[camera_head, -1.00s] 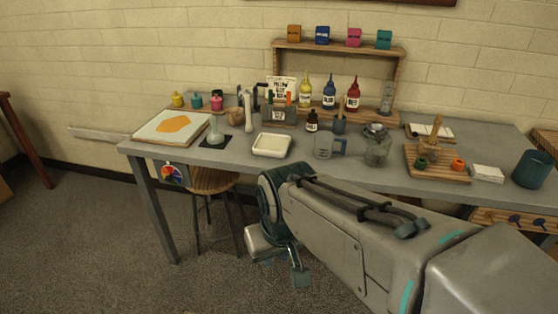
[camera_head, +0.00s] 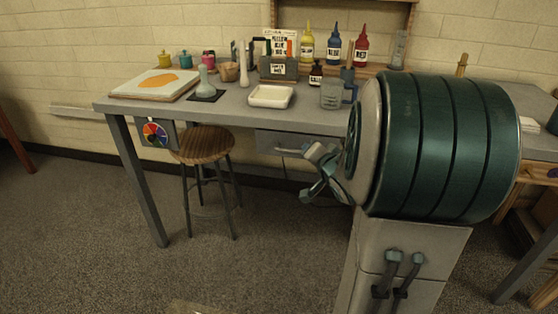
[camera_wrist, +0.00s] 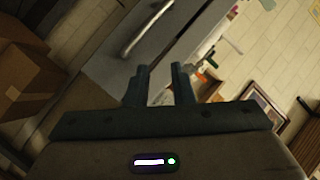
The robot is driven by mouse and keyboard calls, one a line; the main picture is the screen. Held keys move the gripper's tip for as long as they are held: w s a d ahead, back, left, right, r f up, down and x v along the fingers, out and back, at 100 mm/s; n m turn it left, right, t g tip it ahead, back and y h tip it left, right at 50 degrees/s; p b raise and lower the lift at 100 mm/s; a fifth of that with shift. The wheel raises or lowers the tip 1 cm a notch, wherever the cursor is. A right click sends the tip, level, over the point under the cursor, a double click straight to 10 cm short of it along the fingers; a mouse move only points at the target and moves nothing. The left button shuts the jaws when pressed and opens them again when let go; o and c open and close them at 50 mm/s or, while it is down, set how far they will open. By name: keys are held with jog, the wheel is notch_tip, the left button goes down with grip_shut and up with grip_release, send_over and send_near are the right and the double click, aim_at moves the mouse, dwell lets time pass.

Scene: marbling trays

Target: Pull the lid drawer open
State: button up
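A grey drawer (camera_head: 268,141) sits under the front edge of the grey table, right of the stool, and looks shut. Its pale bar handle (camera_head: 289,151) is just left of my gripper. The drawer front (camera_wrist: 112,66) and its curved bar handle (camera_wrist: 146,28) also show in the wrist view, tilted, beyond the fingers. My gripper (camera_head: 308,174) is in front of the drawer, close to the handle. In the wrist view its two fingers (camera_wrist: 161,76) are apart with nothing between them. The handle is apart from the fingertips there. My arm hides the right part of the drawer.
A wooden stool (camera_head: 203,142) stands left of the drawer. A colour wheel (camera_head: 155,134) hangs near the left table leg. A white tray (camera_head: 271,97) and a clear jug (camera_head: 333,95) stand on the tabletop above. Cardboard boxes (camera_wrist: 28,84) show at left in the wrist view. The floor in front is open.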

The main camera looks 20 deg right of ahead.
aim_at(295, 152)
jog(key=s+d+f+m+t+y+b, duration=0.25)
jog(key=f+m+t+y+b, duration=0.2)
jog(key=f+b, duration=0.4)
jog(key=shift+n+y, duration=0.45)
jog(key=b+x, duration=0.1)
jog(key=x, duration=0.3)
jog(key=b+x, duration=0.1)
jog(key=x, duration=0.4)
jog(key=b+x, duration=0.1)
jog(key=x, duration=0.4)
jog(key=shift+w+d, duration=0.2)
jog(key=shift+d, duration=0.1)
jog(key=shift+a, duration=0.1)
grip_shut()
